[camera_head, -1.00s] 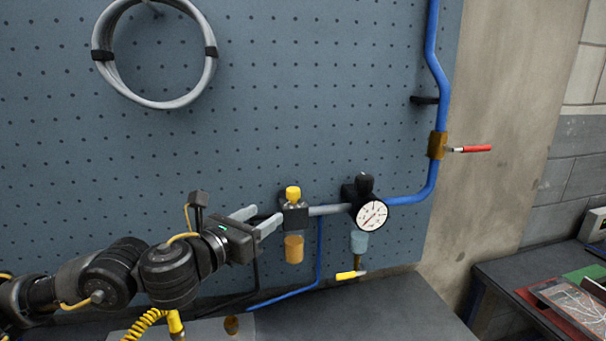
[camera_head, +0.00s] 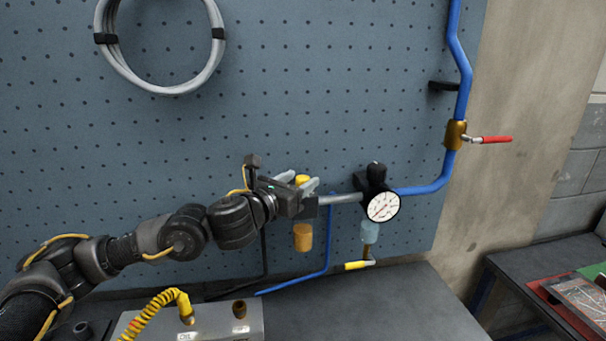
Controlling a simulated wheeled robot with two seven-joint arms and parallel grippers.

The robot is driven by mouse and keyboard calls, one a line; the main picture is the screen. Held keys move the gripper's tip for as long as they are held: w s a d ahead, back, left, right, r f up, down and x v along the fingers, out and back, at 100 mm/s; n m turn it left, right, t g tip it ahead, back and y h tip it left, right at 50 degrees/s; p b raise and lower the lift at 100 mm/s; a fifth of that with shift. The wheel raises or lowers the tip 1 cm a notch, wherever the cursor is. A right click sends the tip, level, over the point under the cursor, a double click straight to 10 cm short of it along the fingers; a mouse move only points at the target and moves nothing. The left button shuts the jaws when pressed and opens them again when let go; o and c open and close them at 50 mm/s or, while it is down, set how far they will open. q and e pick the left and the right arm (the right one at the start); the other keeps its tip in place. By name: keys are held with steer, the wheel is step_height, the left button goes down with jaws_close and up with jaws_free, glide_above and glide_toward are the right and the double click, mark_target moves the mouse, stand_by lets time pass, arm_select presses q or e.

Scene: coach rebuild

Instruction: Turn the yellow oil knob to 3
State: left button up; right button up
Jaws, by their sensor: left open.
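The yellow oil knob (camera_head: 302,180) sits on top of the oil unit on the pegboard, with an amber bowl (camera_head: 303,237) below it. My left gripper (camera_head: 300,182) is open, its two grey fingers on either side of the knob. I cannot tell whether the fingers touch it. The gripper body hides part of the oil unit, and no number on the knob can be read. My right gripper does not show.
A round gauge (camera_head: 382,207) with a black knob (camera_head: 376,170) stands right of the oil unit. A blue pipe (camera_head: 440,178) carries a red-handled valve (camera_head: 489,140). A yellow-handled drain (camera_head: 358,265) hangs below the gauge. A grey box (camera_head: 225,323) sits on the bench (camera_head: 370,310).

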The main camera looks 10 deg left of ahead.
arm_select(q)
steer(key=shift+w+d+r, duration=0.15)
steer(key=shift+w+d, duration=0.05)
steer(key=shift+w, duration=0.3)
steer(key=shift+w+d, duration=0.15)
steer(key=shift+w, duration=0.35)
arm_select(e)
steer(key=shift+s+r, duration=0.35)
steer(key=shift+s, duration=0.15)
